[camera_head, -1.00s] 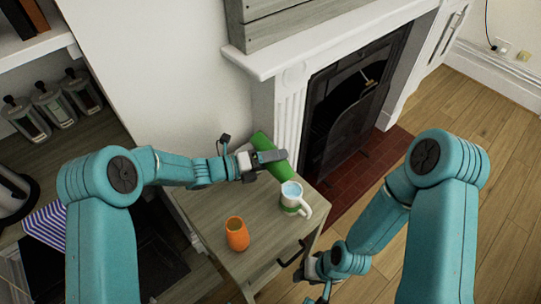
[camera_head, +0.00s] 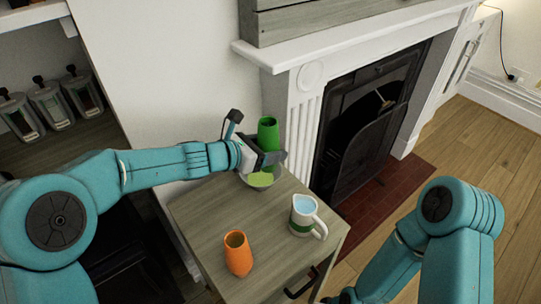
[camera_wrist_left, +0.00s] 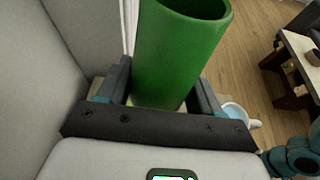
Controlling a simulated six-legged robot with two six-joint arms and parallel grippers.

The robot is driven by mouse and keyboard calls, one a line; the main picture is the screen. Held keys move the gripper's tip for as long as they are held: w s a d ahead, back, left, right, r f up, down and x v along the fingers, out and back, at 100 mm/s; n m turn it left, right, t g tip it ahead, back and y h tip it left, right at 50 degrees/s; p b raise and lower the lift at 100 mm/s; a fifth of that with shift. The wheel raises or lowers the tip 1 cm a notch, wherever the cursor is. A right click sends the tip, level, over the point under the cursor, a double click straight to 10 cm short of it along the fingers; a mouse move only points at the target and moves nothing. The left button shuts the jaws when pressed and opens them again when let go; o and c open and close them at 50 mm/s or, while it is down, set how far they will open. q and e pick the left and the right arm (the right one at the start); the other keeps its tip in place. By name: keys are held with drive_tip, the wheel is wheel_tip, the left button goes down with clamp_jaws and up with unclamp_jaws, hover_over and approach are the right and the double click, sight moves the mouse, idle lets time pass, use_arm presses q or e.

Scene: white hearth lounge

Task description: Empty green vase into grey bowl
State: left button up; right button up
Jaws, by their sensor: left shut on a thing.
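My left gripper (camera_head: 272,160) is shut on the green vase (camera_head: 268,132), which stands nearly upright in its jaws with its open mouth up. The vase also fills the middle of the left wrist view (camera_wrist_left: 180,50), between the two fingers. The grey bowl (camera_head: 262,187) sits on the small table just under and in front of the gripper, and light green contents show in it. The gripper hides part of the bowl and the vase's lower end. The inside of the vase is too dark to read. My right gripper's fingers are out of the picture.
A white and green jug (camera_head: 304,217) with pale blue contents and an orange vase (camera_head: 238,255) stand on the small wooden table (camera_head: 205,215). The white fireplace (camera_head: 303,105) rises close behind and right. Table space left of the orange vase is bare.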

sight(260, 137)
use_arm(q)
drive_tip(key=shift+r, duration=0.15)
wheel_tip(260, 137, up, 4)
drive_tip(key=p, duration=0.3)
drive_tip(key=shift+p, duration=0.3)
